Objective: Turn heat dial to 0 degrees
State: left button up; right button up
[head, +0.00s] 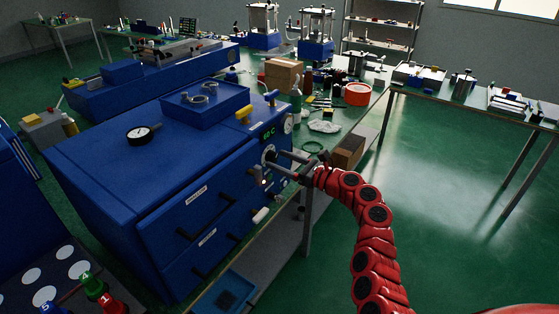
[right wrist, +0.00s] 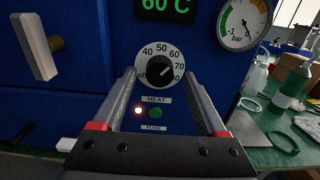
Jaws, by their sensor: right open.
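The heat dial (right wrist: 159,69) is a black knob on a white round scale, above a HEAT label. Its pale mark points up and right, roughly toward 60 to 70. The "off" label at the scale's left is partly covered. In the head view the dial (head: 269,155) is on the blue press's right face. My right gripper (right wrist: 160,77) is open, its fingers on either side of the dial's lower part; contact cannot be told. In the head view this gripper (head: 277,167) reaches the panel from the right. My left gripper is not in view.
A green display (right wrist: 166,5) reads 60 C above the dial. A pressure gauge (right wrist: 243,22) is at its upper right. A lit lamp (right wrist: 138,111) and a green button (right wrist: 155,113) sit below. The bench (head: 345,125) behind is cluttered.

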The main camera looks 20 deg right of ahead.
jog(key=shift+w+a, duration=0.25)
jog(key=shift+w, duration=0.05)
grip_shut()
dwell(0.3)
jog(key=shift+f, duration=0.1)
